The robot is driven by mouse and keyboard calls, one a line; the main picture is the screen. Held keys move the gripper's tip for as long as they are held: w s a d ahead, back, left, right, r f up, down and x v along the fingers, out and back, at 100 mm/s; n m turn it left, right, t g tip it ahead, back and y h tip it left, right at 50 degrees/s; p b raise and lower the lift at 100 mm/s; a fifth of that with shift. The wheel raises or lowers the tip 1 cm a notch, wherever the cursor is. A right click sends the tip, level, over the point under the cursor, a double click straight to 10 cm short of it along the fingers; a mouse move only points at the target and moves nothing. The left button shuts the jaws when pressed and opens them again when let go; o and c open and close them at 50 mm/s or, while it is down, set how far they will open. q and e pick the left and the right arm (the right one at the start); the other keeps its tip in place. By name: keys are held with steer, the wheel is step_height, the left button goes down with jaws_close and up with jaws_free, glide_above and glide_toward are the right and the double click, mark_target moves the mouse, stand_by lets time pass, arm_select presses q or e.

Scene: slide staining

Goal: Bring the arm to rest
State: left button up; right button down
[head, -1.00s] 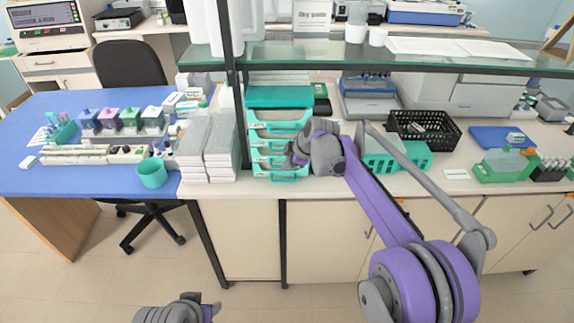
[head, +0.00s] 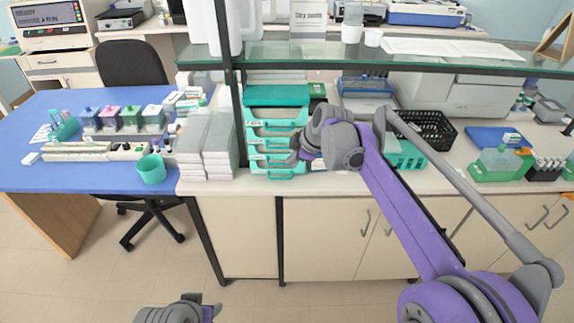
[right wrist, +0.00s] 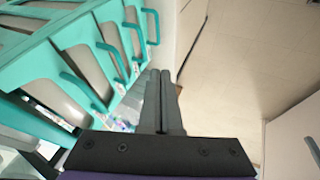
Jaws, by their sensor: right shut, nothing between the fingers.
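My right arm, purple and grey, reaches in from the lower right of the head view. Its gripper (head: 300,152) is in front of the teal drawer stack, at the bench's front edge. In the right wrist view the right gripper (right wrist: 160,75) has its two grey fingers together, with nothing between them. The teal drawers (right wrist: 85,60) with their handles are to the left of the fingers, apart from them. A grey part of my left arm (head: 180,310) shows at the bottom of the head view; its fingers cannot be made out.
The teal drawer stack (head: 277,98) stands on the white bench beside stacked grey-white boxes (head: 218,145). A black basket (head: 432,130) and a teal rack (head: 408,155) are to the right. A glass shelf (head: 400,60) on dark posts spans above. Open floor lies in front.

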steer(key=s+d+f+m+h, duration=0.1)
steer(key=s+d+m, duration=0.35)
steer(key=s, duration=0.45)
steer(key=s+d+m+h, duration=0.1)
steer(key=s+d+m, duration=0.35)
steer(key=s, duration=0.45)
steer(key=s+d+f+m+h, duration=0.1)
steer(key=s+d+f+m, duration=0.2)
steer(key=s, duration=0.5)
steer(key=s+d+f+m+h, duration=0.1)
steer(key=s+d+f+m, duration=0.3)
steer(key=s+f, duration=0.4)
steer(key=shift+s+m+t, duration=0.3)
steer(key=shift+s+m, duration=0.3)
steer(key=shift+s, duration=0.15)
